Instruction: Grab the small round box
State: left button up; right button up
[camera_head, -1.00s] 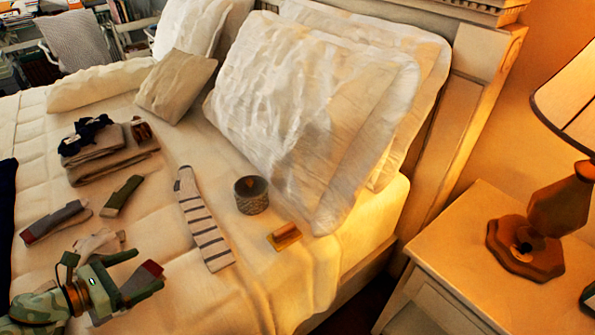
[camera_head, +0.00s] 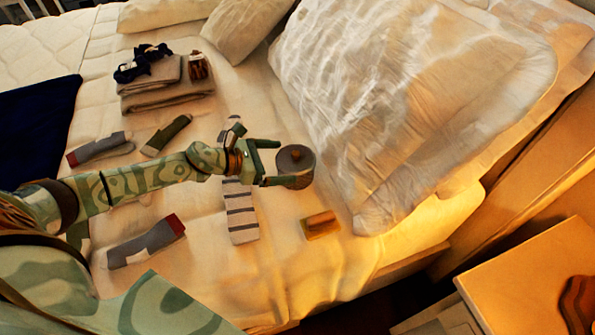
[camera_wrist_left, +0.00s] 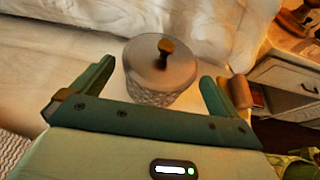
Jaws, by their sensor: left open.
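The small round box (camera_head: 296,165) is a grey, patterned cylinder with a flat lid and a knob on top. It stands upright on the bed near the big pillow. My left gripper (camera_head: 272,163) reaches in from the left, with its open fingers pointing at the box. In the left wrist view the box (camera_wrist_left: 161,72) shows between the two spread fingers of the left gripper (camera_wrist_left: 155,92), just ahead of the palm. I cannot tell whether either finger touches it. My right gripper is not in view.
A striped sock (camera_head: 241,212) lies under my left forearm's end. A small yellow-brown box (camera_head: 320,225) lies in front of the round box. A big white pillow (camera_head: 400,110) stands behind it. Folded clothes (camera_head: 165,85) and other socks lie to the left.

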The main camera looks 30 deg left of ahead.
aim_at(296, 162)
pick_arm(q)
jog(key=x, duration=0.2)
jog(key=b+x, duration=0.1)
jog(key=x, duration=0.1)
jog(key=shift+w+d+f, duration=0.1)
jog(key=shift+d+f, duration=0.05)
jog(key=shift+f, duration=0.25)
jog(key=shift+w+d+f, duration=0.15)
jog(key=shift+w+d, duration=0.15)
jog(key=shift+w, duration=0.05)
jog(key=c, duration=0.6)
jog(key=shift+c, duration=0.2)
